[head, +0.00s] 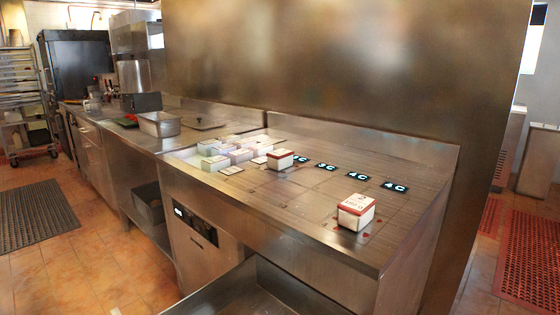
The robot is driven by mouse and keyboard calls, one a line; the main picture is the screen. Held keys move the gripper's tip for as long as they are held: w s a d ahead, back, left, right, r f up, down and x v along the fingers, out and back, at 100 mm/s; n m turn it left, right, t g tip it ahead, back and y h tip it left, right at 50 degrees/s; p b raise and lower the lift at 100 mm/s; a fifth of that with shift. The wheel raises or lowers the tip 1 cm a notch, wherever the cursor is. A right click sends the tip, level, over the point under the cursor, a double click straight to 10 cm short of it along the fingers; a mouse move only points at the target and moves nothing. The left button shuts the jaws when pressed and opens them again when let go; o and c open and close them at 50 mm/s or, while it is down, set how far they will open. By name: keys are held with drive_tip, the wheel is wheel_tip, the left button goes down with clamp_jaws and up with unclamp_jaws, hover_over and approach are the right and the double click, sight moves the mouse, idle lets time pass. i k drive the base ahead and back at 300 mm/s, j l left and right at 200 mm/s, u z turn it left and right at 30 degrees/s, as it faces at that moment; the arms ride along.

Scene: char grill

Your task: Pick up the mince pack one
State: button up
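A white box-shaped pack with a red-edged lid (356,212) sits upright near the right front edge of the steel counter (290,205). A second pack with a red top (280,159) stands further back, near the middle. Several pale packs (235,152) are grouped at the counter's back left. The lettering is too small to tell which one is mince pack one. My gripper is not in view.
Dark number tags (327,167) lie in a row across the counter, which has a raised steel back wall. Bare counter lies between the two red-topped packs. A metal pan (159,124) stands further left.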

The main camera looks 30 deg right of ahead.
sight(278, 160)
drive_tip(key=k, duration=0.25)
drive_tip(key=k+z, duration=0.2)
drive_tip(key=z, duration=0.15)
drive_tip(key=k+l+z, duration=0.1)
drive_tip(key=z, duration=0.25)
drive_tip(key=i+l+z, duration=0.2)
drive_tip(key=l+z, duration=0.25)
drive_tip(key=i+l+z, duration=0.15)
drive_tip(key=z, duration=0.3)
drive_tip(key=i+l, duration=0.1)
drive_tip(key=i, duration=0.55)
drive_tip(key=i+l, duration=0.15)
drive_tip(key=i, duration=0.5)
drive_tip(key=i+j, duration=0.15)
drive_tip(key=j, duration=0.25)
